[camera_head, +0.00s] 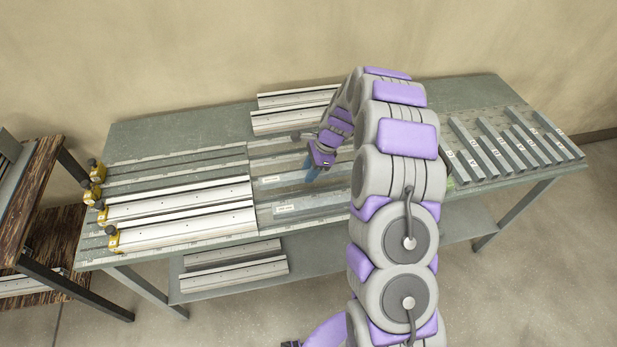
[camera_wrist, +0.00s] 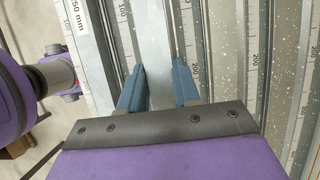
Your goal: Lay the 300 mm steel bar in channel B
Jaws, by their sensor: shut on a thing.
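My gripper (camera_head: 313,173) is over the middle of the bench. In the wrist view its two blue fingers (camera_wrist: 158,88) stand on either side of a plain grey steel bar (camera_wrist: 152,40) and are shut on it. I cannot read a length on this bar, and its ends are out of the wrist view. Grey channels with ruler marks (camera_wrist: 251,50) run alongside it. In the head view, bars with small white labels (camera_head: 286,208) lie in the middle section; the labels are unreadable there. I cannot make out which channel is B.
A 250 mm label (camera_wrist: 77,17) shows left of the held bar. Aluminium profiles (camera_head: 182,214) with yellow clamps (camera_head: 113,238) occupy the bench's left. More profiles (camera_head: 290,120) lie behind the gripper. Several tagged grey bars (camera_head: 493,147) lie at right. A wooden shelf (camera_head: 30,190) stands left.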

